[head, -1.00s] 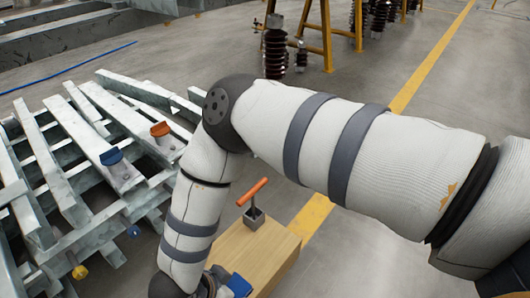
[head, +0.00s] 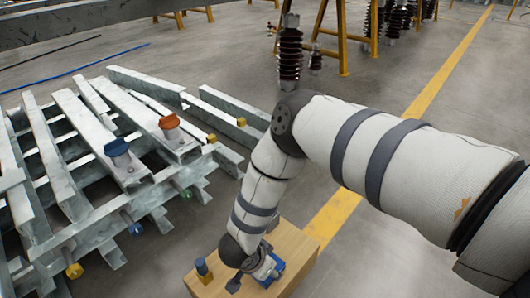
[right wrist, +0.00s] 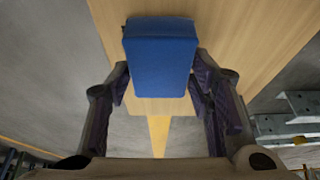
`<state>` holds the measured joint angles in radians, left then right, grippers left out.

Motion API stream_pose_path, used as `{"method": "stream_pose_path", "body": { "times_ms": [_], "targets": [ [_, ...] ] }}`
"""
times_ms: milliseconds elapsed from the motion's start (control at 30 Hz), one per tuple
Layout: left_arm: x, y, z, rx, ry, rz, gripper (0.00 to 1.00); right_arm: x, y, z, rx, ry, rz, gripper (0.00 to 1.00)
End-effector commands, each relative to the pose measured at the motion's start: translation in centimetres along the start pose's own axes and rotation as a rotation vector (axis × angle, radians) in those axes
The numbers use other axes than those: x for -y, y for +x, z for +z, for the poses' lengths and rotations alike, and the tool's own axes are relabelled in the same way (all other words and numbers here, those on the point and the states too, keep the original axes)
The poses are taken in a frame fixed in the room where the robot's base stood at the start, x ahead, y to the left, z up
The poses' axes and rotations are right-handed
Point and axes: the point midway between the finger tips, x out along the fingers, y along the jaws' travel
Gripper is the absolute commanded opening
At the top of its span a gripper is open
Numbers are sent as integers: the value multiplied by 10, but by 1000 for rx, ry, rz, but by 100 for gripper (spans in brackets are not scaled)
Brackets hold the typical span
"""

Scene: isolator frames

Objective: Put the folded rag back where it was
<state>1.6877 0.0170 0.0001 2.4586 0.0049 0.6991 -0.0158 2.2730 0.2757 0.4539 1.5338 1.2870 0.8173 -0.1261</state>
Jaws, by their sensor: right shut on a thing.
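The folded rag is a blue, block-like bundle. In the right wrist view the rag (right wrist: 160,62) sits between the two fingers of my right gripper (right wrist: 158,85), which press on its sides. In the head view the rag (head: 277,268) shows partly beside my right gripper (head: 264,270), low over the wooden box (head: 297,243). The arm and gripper hide part of the rag and box top. I cannot tell whether the rag touches the wood. My left gripper is not in view.
A small blue-topped object (head: 202,268) and a dark piece (head: 235,283) stand by the gripper on the box. A stack of grey steel beams (head: 70,150) lies left, with a blue cap (head: 116,147) and an orange cap (head: 169,122). Floor at right is open.

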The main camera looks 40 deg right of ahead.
Motion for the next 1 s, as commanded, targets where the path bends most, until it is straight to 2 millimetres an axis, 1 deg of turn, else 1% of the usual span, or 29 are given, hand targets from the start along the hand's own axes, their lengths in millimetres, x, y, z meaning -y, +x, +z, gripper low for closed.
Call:
{"method": "stream_pose_path", "body": {
  "times_ms": [100, 233, 267, 300, 333, 600, 667, 767, 900, 1000],
  "targets": [
    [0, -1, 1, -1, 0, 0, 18, 0, -2, -1, 0, 1, -1, 22],
    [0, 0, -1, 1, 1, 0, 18, 0, 2, 1, 0, 1, 0, 22],
    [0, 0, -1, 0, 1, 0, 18, 0, 1, 1, 0, 1, -1, 54],
    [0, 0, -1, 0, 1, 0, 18, 0, 1, 1, 0, 1, -1, 63],
    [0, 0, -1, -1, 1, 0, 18, 0, 1, 1, 0, 1, -1, 68],
    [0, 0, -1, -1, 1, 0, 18, 0, 0, 1, 0, 1, -1, 68],
    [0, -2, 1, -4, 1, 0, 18, 0, -3, -1, 0, 1, -2, 68],
    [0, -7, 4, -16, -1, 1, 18, 1, -23, -2, 1, 2, -4, 68],
    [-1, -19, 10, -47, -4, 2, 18, 2, -65, -3, 0, 3, -7, 68],
    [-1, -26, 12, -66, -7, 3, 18, 2, -91, -3, 0, 2, -7, 68]
  ]
}}
